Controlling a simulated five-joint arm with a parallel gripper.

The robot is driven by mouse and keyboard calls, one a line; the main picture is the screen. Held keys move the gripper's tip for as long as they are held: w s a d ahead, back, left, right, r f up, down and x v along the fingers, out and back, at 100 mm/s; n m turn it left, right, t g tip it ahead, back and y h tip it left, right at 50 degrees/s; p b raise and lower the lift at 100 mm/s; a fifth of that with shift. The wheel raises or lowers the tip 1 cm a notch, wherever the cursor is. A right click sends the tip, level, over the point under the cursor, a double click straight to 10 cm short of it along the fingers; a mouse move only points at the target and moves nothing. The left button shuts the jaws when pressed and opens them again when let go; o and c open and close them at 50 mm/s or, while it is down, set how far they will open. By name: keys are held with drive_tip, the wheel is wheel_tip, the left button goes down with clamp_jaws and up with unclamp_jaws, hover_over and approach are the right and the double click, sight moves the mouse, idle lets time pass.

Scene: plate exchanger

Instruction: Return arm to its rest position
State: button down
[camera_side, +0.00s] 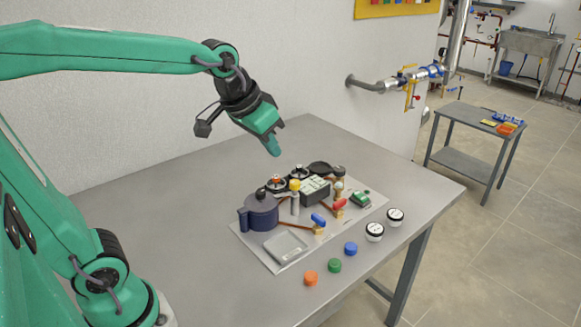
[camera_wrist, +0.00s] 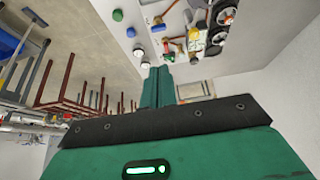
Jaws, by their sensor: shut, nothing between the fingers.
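My gripper (camera_side: 273,147) is green with a dark wrist and hangs in the air above the far part of the grey table (camera_side: 160,205). Its fingers are shut with nothing between them and point down to the right. It is apart from the items below it. In the wrist view the gripper's fingers (camera_wrist: 157,74) lie together at the middle. My arm reaches in from the left, raised over the table.
A light board (camera_side: 283,262) holds a dark blue pot (camera_side: 262,212), a grey block (camera_side: 315,190) and valves. Orange (camera_side: 310,278), green (camera_side: 335,265) and blue (camera_side: 350,248) caps and two gauges (camera_side: 374,231) lie in front. A wall pipe (camera_side: 370,86) is behind. The table's left side is clear.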

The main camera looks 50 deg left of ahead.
drive_tip(key=s+f, duration=0.3)
drive_tip(key=s, duration=0.9)
drive_tip(key=shift+s+a+f, duration=0.15)
drive_tip(key=shift+s+f, duration=0.2)
